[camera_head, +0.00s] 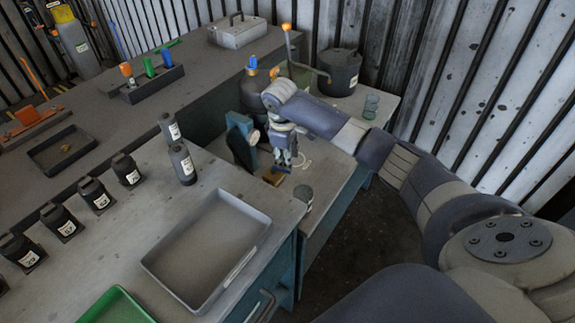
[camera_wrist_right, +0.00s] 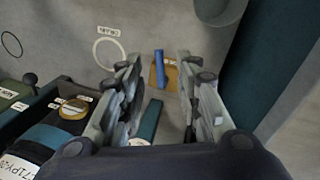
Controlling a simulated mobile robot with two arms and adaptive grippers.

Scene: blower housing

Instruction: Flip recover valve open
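My right gripper (camera_head: 283,163) reaches in from the right and hangs over the small lower bench. In the right wrist view its two fingers (camera_wrist_right: 160,105) are apart, with nothing gripped between them. A small blue lever (camera_wrist_right: 160,66) on a tan base (camera_wrist_right: 171,78) lies just beyond the fingertips, roughly centred in the gap. The tan base also shows below the gripper in the head view (camera_head: 272,178). I cannot read a label that names the recover valve. A blue knob (camera_head: 252,62) and an orange knob (camera_head: 274,72) sit near the dark tank behind. My left gripper is not in view.
A dark-and-teal device (camera_head: 241,140) stands beside the gripper. A grey cylinder (camera_head: 303,195) stands at the bench's front edge. A black pot (camera_head: 339,72) and a glass (camera_head: 371,105) stand behind. A grey tray (camera_head: 262,222) and several dark bottles occupy the nearer bench.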

